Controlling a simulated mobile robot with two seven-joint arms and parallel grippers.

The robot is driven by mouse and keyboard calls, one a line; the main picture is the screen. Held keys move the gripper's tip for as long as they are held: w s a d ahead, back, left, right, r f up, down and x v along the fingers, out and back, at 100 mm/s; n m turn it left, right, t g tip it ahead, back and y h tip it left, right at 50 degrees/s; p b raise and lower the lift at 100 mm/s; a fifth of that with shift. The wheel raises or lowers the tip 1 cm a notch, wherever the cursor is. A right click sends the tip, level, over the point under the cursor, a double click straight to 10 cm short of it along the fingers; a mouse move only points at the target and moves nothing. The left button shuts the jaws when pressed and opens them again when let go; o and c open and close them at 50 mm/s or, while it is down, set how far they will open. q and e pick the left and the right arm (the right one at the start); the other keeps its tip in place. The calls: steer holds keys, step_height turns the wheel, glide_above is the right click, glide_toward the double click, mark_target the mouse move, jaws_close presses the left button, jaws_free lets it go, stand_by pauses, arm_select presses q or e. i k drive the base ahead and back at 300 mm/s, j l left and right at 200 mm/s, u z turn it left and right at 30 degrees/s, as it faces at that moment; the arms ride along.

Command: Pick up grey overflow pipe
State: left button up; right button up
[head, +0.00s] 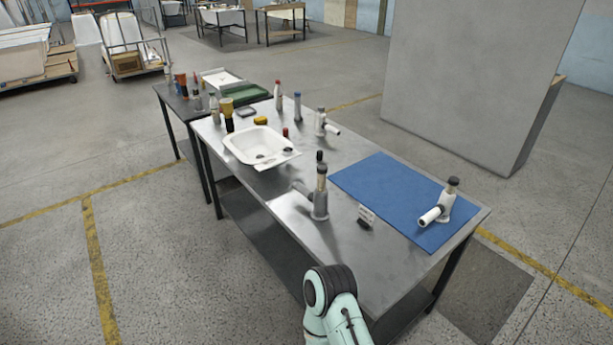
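Several grey-and-white pipe fittings stand on the metal table (385,280); I cannot tell for sure which is the grey overflow pipe. A tall grey pipe fitting (321,195) with a dark top and a side branch pointing left stands upright near the table's middle. A similar fitting (447,203) with a white side branch stands on the blue mat (385,190) at the right. A smaller one (321,122) stands at the back edge. Neither gripper shows; only part of my mint-green arm shows at the bottom, beside the table's front edge.
A white basin (258,147) sits on the table's left half. Bottles, a yellow object (260,120) and a small label stand (366,214) are also on the table. A darker side table (178,103) with a green tray (245,93) adjoins at the left. A large grey panel (470,75) stands behind.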

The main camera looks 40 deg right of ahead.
mark_target(320, 213)
steer(key=i+z, duration=0.2)
steer(key=z, duration=0.25)
steer(key=i+j+z, duration=0.2)
steer(key=z, duration=0.3)
steer(key=i+j+z, duration=0.2)
steer(key=z, duration=0.25)
steer(key=i+j+z, duration=0.25)
steer(key=z, duration=0.2)
steer(key=i+j+z, duration=0.2)
steer(key=j+z, duration=0.3)
